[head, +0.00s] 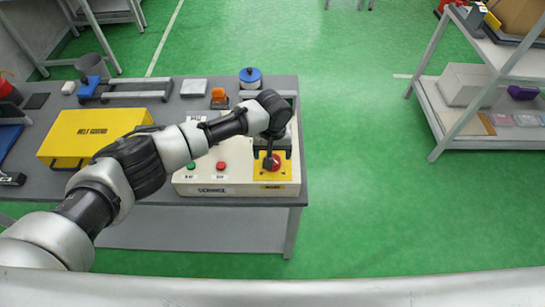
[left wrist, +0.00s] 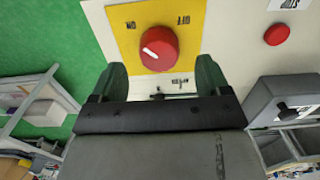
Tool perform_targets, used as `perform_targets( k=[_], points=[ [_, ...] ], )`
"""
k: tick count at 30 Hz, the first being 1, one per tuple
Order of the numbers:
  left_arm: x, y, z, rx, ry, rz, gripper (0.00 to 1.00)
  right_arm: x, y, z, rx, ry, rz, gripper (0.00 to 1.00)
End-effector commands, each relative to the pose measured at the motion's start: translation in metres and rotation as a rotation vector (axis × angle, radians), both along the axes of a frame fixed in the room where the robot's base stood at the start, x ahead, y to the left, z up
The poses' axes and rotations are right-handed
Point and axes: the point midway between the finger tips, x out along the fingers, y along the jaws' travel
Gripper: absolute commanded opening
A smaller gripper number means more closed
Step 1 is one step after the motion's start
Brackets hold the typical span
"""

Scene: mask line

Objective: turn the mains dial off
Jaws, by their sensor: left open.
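The mains dial is a round red knob (head: 272,163) on a yellow plate (head: 287,173) at the right end of a pale control box (head: 232,177). The left wrist view shows the dial (left wrist: 163,48) with a white mark on its left part, slanted toward the upper-left label. That label seems to read ON, and the upper-right one OFF; both are upside down. My left gripper (head: 270,157) is over the dial, pointing down. In the left wrist view its open fingers (left wrist: 161,68) stand either side of the dial's near edge, apart from it. My right gripper is not in view.
The box also has a green button (head: 191,165) and a red button (head: 221,165). A yellow belt guard (head: 95,133) and a blue-lidded container (head: 250,77) are on the grey bench (head: 165,92). Green floor right of the bench is clear up to a shelf (head: 450,112).

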Motion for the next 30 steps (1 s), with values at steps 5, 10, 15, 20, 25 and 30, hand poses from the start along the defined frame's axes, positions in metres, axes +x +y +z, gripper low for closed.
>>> perform_targets(
  k=[5,10,15,20,25,30],
  points=[
    [0.0,-0.001,-0.027,-0.001,0.001,0.0,0.77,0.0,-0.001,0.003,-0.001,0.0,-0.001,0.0],
    [0.0,0.0,-0.039,-0.001,0.0,-0.001,0.77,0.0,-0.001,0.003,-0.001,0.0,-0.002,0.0],
    [0.0,0.0,-0.041,-0.001,-0.001,-0.002,0.77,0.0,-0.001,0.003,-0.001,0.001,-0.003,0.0],
    [0.0,0.0,-0.041,-0.001,-0.001,-0.002,0.71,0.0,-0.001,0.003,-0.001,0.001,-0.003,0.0],
    [0.0,0.0,-0.041,-0.001,-0.001,-0.001,0.45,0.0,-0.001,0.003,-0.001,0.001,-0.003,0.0],
    [0.0,0.0,-0.041,-0.001,-0.001,-0.002,0.28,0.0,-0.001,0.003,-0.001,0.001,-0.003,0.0]
  ],
)
